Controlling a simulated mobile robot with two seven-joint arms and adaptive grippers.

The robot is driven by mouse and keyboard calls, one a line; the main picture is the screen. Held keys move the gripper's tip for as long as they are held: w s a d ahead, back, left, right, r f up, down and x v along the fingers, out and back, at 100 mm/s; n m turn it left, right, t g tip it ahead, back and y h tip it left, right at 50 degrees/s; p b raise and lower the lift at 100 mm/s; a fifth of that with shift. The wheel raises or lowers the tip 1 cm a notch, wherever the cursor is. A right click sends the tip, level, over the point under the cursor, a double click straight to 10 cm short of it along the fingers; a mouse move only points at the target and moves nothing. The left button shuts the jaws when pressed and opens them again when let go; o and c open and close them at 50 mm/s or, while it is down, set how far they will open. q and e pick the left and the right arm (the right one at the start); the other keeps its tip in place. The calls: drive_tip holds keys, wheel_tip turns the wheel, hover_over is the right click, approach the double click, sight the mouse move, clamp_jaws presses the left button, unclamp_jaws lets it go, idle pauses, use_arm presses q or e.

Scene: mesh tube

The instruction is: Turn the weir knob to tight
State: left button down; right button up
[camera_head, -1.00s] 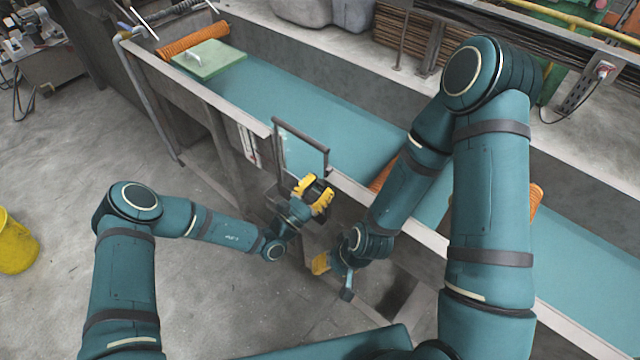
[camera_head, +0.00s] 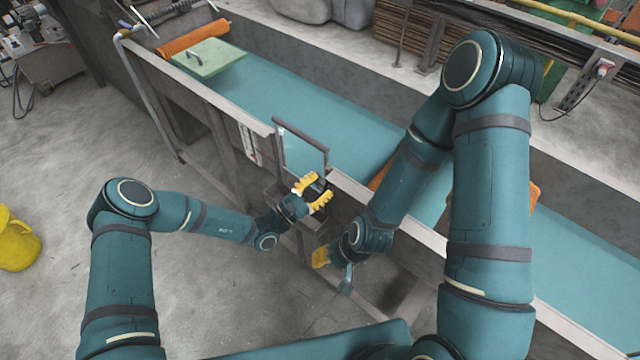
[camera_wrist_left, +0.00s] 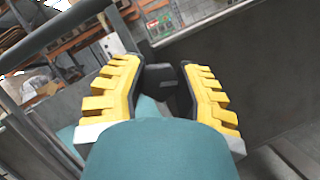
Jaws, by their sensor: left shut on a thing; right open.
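My left gripper (camera_head: 314,192) has two yellow ridged fingers. It is at the weir frame on the near wall of the water channel. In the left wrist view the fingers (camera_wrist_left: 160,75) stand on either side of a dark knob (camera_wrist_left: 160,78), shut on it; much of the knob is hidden. The weir's grey handle frame (camera_head: 302,134) rises above the gripper, and its bar also shows in the left wrist view (camera_wrist_left: 62,32). My right gripper (camera_head: 332,266) hangs lower, open, beside the channel's outer wall, apart from the knob.
The long channel (camera_head: 300,108) holds blue-green water. A pale green board (camera_head: 210,58) and an orange mesh tube (camera_head: 193,38) lie at its far left end. More orange mesh is partly hidden behind my right arm. A yellow bucket (camera_head: 15,242) stands on the open floor at left.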

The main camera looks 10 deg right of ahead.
use_arm(q)
drive_tip(key=shift+r, duration=0.1)
drive_tip(key=c, duration=0.6)
unclamp_jaws()
drive_tip(key=v, duration=1.2)
